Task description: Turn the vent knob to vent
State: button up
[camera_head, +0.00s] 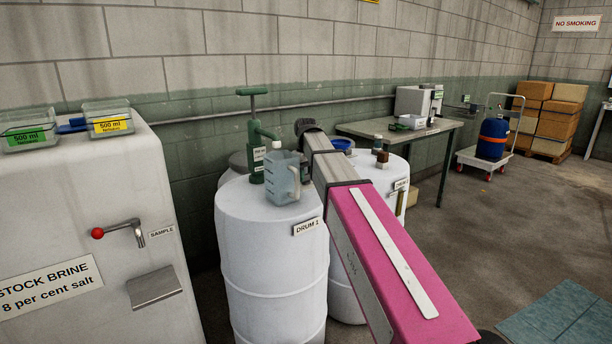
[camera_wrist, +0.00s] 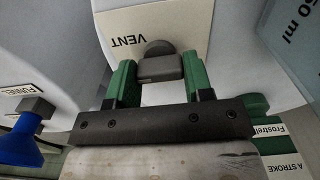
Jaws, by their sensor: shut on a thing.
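In the wrist view the vent knob (camera_wrist: 158,66) is a dark grey block with a rounded part behind it. It sits against a cream card marked VENT (camera_wrist: 126,40), whose writing appears tilted and upside down. My gripper (camera_wrist: 158,72) has its two green fingers on either side of the grey block and is shut on it. The fingers hide the block's sides, and I cannot read which setting it points to. In the head view my arm covers the knob and my gripper.
Another white drum (camera_head: 375,170) stands behind my arm. A blue funnel (camera_wrist: 22,140) shows at left in the wrist view. Open floor lies to the right.

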jog(key=shift+m, duration=0.3)
jog(key=o, duration=0.9)
jog(key=shift+r, duration=0.15)
notch_tip(320, 180, up, 11)
jog(key=shift+f, duration=0.2)
